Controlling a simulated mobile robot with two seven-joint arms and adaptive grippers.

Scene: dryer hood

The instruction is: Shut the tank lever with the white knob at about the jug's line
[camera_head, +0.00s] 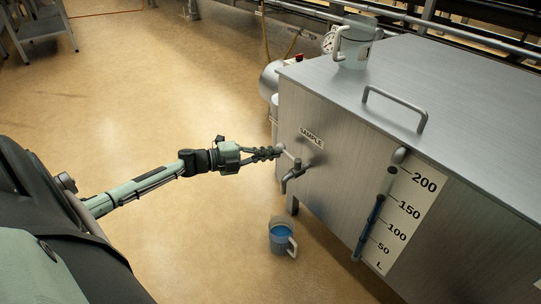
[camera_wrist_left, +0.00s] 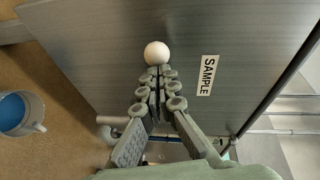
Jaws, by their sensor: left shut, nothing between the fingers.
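The steel tank (camera_head: 340,150) stands at the right with a SAMPLE label (camera_head: 311,138) on its side. Below the label is a tap (camera_head: 292,178) with a lever ending in a white knob (camera_head: 280,147). My left gripper (camera_head: 277,153) is shut and empty, its fingertips right at the knob. In the left wrist view the knob (camera_wrist_left: 156,53) sits just beyond the closed fingertips (camera_wrist_left: 157,70); whether they touch I cannot tell. A grey jug (camera_head: 283,238) holding blue liquid stands on the floor below the tap. My right gripper is not in view.
A sight tube (camera_head: 375,212) with blue liquid runs beside a scale plate (camera_head: 408,215) on the tank. A second jug (camera_head: 355,45) and a bar handle (camera_head: 395,103) are on the tank top. The floor (camera_head: 150,90) at left is open.

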